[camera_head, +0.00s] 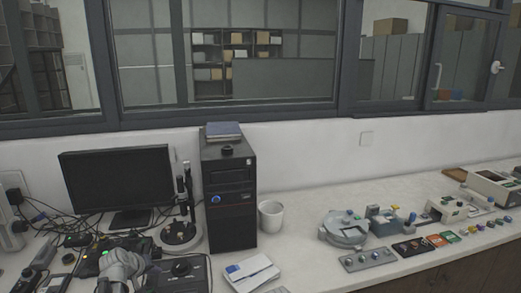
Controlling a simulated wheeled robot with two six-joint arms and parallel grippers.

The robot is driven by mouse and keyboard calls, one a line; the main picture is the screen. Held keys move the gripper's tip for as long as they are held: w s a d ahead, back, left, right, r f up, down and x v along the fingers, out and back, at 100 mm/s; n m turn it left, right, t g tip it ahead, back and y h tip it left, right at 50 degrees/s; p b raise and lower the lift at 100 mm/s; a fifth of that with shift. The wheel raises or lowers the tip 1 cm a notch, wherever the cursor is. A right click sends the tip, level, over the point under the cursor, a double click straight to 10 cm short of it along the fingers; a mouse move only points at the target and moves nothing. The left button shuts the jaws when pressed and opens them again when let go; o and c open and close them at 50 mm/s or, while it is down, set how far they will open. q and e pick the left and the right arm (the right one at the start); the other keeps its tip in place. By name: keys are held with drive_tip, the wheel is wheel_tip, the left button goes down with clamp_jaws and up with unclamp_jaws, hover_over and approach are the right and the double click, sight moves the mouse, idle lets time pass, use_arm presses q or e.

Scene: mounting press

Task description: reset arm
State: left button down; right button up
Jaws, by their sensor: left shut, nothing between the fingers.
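My left gripper (122,264) is at the lower left, low over the cluttered left end of the bench. It is shut and holds nothing; its fingertips are hard to make out against the dark items behind. My right gripper is not in view. A grey round-based device (345,230) stands on the right part of the bench, well apart from my left gripper.
A monitor (117,180), a black computer tower (230,195) and a microscope-like stand (181,228) are behind my gripper. A white cup (271,215) and white box (251,272) stand near the tower. Cables and small devices crowd the left; the bench's middle is clearer.

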use_arm(q)
drive_tip(key=s+d, duration=0.1)
drive_tip(key=d, duration=0.2)
drive_tip(key=s+d+f+m+g, duration=0.1)
drive_tip(key=d, duration=0.2)
drive_tip(key=s+d+f+m, duration=0.1)
drive_tip(key=d, duration=0.2)
drive_tip(key=shift+g+h, duration=0.3)
drive_tip(key=shift+g, duration=0.1)
drive_tip(key=s+d, duration=0.1)
drive_tip(key=d, duration=0.1)
drive_tip(key=s+d+f+m+g, duration=0.1)
drive_tip(key=s+d, duration=0.1)
drive_tip(key=d, duration=0.1)
drive_tip(key=s+d+m+g, duration=0.1)
drive_tip(key=s+d, duration=0.1)
drive_tip(key=d, duration=0.1)
drive_tip(key=shift+d+f, duration=0.1)
drive_tip(key=shift+f, duration=0.2)
drive_tip(key=s+d+m+g+y, duration=0.1)
drive_tip(key=s+d+m+g, duration=0.1)
drive_tip(key=s+d, duration=0.4)
drive_tip(key=s+d+f+m+g+y, duration=0.1)
drive_tip(key=s+d+m, duration=0.3)
drive_tip(key=s, duration=0.7)
drive_tip(key=shift+d+f+g+y, duration=0.25)
drive_tip(key=shift+d+g+y, duration=0.5)
drive_tip(key=shift+d, duration=0.3)
